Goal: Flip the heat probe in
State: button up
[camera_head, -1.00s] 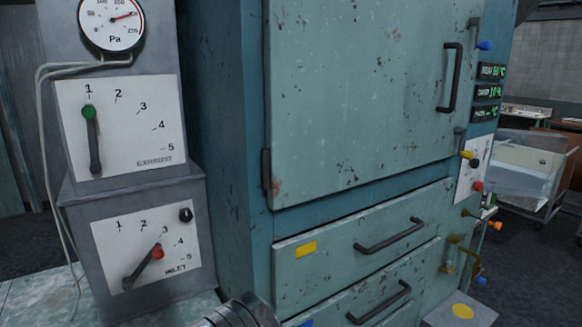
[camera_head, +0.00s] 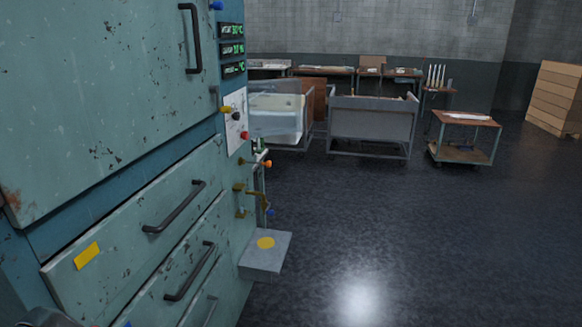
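The teal cabinet (camera_head: 100,120) fills the left of the view and shows its right side edge-on. A brass hinged fitting (camera_head: 253,197) sticks out low on that side, above a small grey shelf (camera_head: 262,260) with a yellow dot. An orange-tipped rod (camera_head: 262,163) sticks out above the fitting, and a blue tip (camera_head: 269,212) shows beside it. No part is labelled heat probe, and I cannot tell which one it is. A dark piece of my arm shows at the bottom left corner. My gripper's fingers are not in view.
A white panel (camera_head: 236,121) on the cabinet carries yellow, black and red knobs. Green displays (camera_head: 232,49) sit above it. Drawer handles (camera_head: 176,207) stick out from the front. Glass-sided and grey carts (camera_head: 370,124) and a small trolley (camera_head: 464,137) stand behind. The floor at right is clear.

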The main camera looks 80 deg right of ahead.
aim_at(268, 164)
jog(key=z, duration=3.85)
jog(key=i, duration=0.5)
jog(key=u, duration=0.05)
